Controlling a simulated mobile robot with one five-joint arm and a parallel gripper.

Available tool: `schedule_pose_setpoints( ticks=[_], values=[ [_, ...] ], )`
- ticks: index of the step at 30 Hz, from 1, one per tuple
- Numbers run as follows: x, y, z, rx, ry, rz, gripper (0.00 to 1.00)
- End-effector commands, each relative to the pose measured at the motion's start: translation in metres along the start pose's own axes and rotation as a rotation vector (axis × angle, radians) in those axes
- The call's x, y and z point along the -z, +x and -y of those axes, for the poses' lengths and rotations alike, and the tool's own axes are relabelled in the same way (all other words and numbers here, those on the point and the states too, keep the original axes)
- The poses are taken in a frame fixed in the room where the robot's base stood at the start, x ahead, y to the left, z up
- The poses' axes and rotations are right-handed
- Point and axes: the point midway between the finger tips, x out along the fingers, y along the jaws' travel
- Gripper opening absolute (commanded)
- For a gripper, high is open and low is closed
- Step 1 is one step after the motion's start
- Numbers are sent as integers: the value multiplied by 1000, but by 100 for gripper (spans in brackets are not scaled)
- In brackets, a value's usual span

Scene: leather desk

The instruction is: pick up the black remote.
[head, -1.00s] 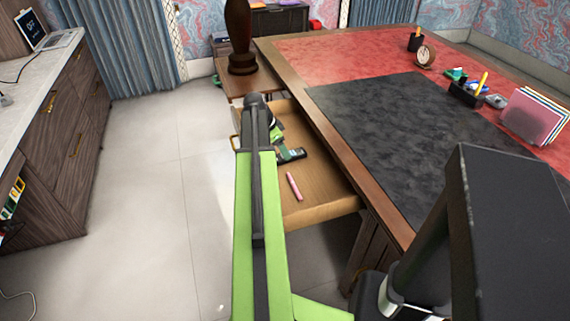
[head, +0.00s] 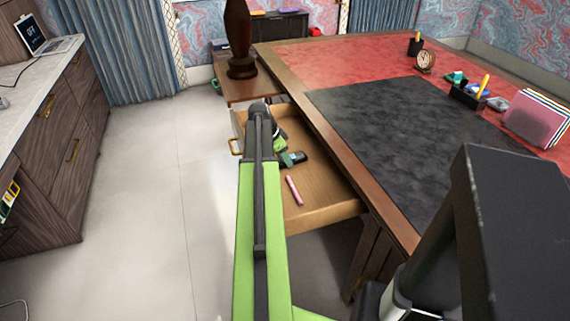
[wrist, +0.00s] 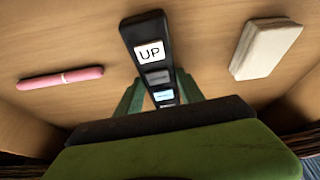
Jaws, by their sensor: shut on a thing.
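The black remote (wrist: 151,48), with a white "UP" label and smaller buttons, sits between the two green fingers of my gripper (wrist: 160,90) in the wrist view. The gripper is shut on it, and the remote's far end sticks out past the fingers. In the head view the remote (head: 298,158) shows inside the open wooden drawer, beside my gripper (head: 280,145). My arm hides part of the drawer there. I cannot tell whether the remote touches the drawer floor.
A pink pen (wrist: 60,78) lies left of the remote and a pale block (wrist: 264,48) lies right of it, both in the wrist view. The drawer (head: 320,215) has raised walls. The desk (head: 385,215) edge runs along its right side.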

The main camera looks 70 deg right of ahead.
Motion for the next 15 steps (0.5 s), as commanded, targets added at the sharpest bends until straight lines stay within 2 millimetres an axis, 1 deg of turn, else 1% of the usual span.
schedule_pose_setpoints(
  ticks=[5, 8, 11, 15],
  values=[
    [0, 0, 0, 0, 0, 0, 0],
    [1, -4, 0, 0, -1, 0, 0],
    [5, -14, 0, 0, -1, 0, 0],
    [15, -37, 0, 0, -1, 0, 0]
  ],
)
